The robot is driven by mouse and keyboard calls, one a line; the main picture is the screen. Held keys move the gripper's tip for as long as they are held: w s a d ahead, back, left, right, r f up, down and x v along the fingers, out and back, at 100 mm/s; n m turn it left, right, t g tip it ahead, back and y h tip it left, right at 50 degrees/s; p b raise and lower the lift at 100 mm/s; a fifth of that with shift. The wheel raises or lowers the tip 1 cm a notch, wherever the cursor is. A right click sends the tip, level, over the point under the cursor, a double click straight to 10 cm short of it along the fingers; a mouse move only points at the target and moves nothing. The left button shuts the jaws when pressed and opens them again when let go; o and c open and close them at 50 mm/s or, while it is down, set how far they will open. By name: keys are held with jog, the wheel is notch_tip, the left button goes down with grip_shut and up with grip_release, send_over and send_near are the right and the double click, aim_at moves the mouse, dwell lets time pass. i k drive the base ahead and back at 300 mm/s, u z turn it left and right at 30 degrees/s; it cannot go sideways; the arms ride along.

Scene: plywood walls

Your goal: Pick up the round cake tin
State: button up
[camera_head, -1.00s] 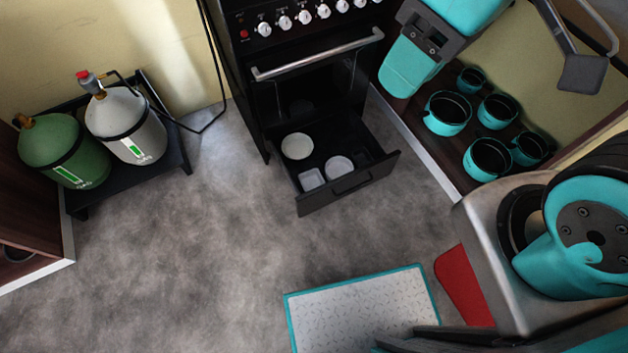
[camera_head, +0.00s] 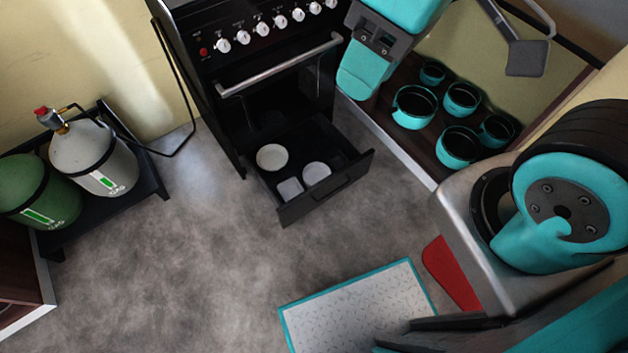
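The pulled-out oven drawer (camera_head: 347,191) holds two pale round dishes and one small pale square dish (camera_head: 290,189). One round dish (camera_head: 272,157) is at the left, and the other (camera_head: 316,173) is at the right near the drawer front. Either could be the round cake tin; I cannot tell which. Turquoise and dark grey parts of my arm show at the top and right. I cannot make out my gripper's fingertips clearly or whether they are open. None of these parts touches the dishes in the drawer.
A black cooker (camera_head: 262,50) stands above the drawer. Several turquoise pots, one a large pot (camera_head: 414,107), stand on a dark wood surface at right. Two gas cylinders, one white (camera_head: 85,155), stand at left. Grey floor (camera_head: 190,240) is clear.

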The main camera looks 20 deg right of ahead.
aim_at(315, 171)
jog(key=z, duration=0.4)
jog(key=k, duration=0.85)
jog(key=z, duration=1.15)
jog(key=i, duration=1.1)
jog(key=u, duration=0.75)
jog(key=i, duration=0.55)
jog(key=u, duration=1.25)
jog(key=i, duration=0.55)
jog(key=u, duration=0.6)
